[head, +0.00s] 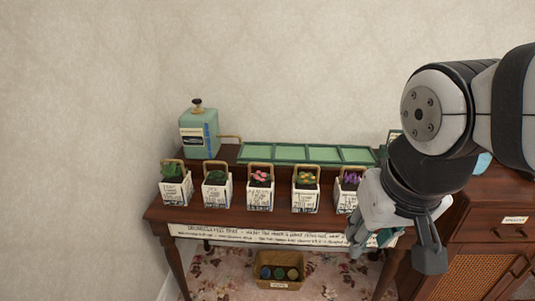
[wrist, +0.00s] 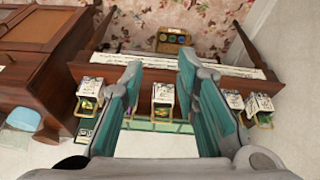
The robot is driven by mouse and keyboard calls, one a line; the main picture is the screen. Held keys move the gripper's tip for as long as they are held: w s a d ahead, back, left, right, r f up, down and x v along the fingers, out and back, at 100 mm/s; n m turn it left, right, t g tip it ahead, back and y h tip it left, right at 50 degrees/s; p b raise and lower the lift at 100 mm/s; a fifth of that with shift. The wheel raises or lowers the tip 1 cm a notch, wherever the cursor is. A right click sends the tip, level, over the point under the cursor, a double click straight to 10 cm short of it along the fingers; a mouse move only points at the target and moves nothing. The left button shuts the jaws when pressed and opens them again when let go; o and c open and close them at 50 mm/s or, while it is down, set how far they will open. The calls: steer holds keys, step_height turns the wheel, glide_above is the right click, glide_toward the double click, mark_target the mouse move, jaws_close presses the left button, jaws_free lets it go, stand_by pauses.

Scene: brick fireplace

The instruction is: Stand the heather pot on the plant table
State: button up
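A dark wooden table (head: 160,214) carries a row of white, lettered pots with tan handles. One pot with purple flowers (head: 352,178) stands at the right, partly hidden by my arm; its purple tuft shows beside the left finger in the wrist view (wrist: 137,119). Another has pink flowers (head: 260,176). The labels are too small to read, so I cannot confirm which is the heather pot. My gripper (head: 393,243) is open and empty, in front of the table's right part. In the wrist view, its fingers (wrist: 160,88) are wide apart, with the yellow-flowered pot (wrist: 163,94) visible between them.
Other pots hold green plants (head: 174,172). A green compartment tray (head: 300,153) lies behind the row, and a green canister (head: 199,132) stands at the back left. A wooden cabinet (head: 490,215) is close on the right. A crate (head: 280,284) with round items sits below.

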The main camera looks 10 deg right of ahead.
steer(key=s+a+n+g+y, duration=0.1)
steer(key=s+a+n, duration=0.1)
steer(key=s, duration=0.4)
steer(key=shift+s+a+r, duration=0.15)
steer(key=shift+s+a, duration=0.15)
steer(key=shift+a, duration=0.05)
step_height(320, 180, up, 8)
steer(key=t+p, duration=0.1)
steer(key=p, duration=0.5)
steer(key=shift+t+p, duration=0.3)
steer(key=shift+p, duration=0.05)
